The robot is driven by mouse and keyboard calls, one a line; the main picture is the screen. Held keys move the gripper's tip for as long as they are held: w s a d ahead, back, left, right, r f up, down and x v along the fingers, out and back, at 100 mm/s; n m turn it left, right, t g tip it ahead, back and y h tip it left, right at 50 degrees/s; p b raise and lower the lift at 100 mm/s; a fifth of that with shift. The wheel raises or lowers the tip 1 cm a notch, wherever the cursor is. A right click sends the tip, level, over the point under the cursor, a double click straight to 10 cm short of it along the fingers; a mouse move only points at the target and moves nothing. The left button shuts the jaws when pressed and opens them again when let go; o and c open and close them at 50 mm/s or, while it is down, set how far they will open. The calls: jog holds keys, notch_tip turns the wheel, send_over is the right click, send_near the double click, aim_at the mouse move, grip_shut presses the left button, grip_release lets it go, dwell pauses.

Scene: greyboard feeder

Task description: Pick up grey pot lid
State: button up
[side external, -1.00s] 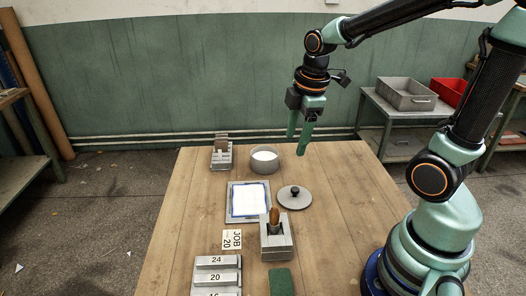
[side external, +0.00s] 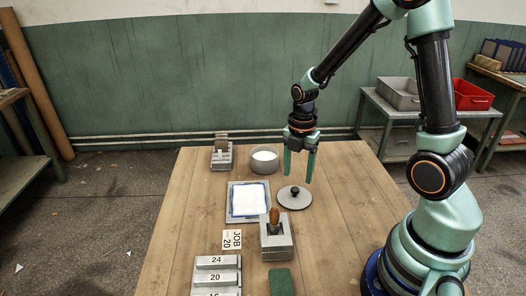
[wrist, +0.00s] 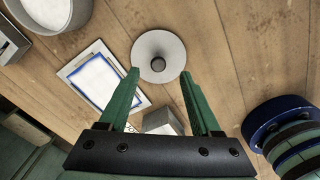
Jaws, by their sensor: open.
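The grey pot lid (side external: 294,199) is a flat round disc with a dark knob (side external: 294,190), lying on the wooden table. In the wrist view the lid (wrist: 158,47) lies ahead of my fingertips, with its knob (wrist: 158,64) between their lines. My gripper (side external: 299,177) is open and empty, pointing down above the lid and clear of it. Its two green fingers also show in the wrist view (wrist: 160,74). The grey pot (side external: 265,162) stands behind the lid to the left, with white contents.
A tray with a white, blue-edged sheet (side external: 248,201) lies left of the lid. A grey block holder with a wooden handle (side external: 277,240) stands in front of it. A small grey rack (side external: 222,156) is at the back left. The table right of the lid is clear.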

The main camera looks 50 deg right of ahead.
aim_at(295, 189)
jog(key=shift+w+a+f, duration=0.1)
jog(key=shift+f, duration=1.3)
jog(key=shift+a+f, duration=0.1)
jog(key=shift+f, duration=1.3)
grip_shut()
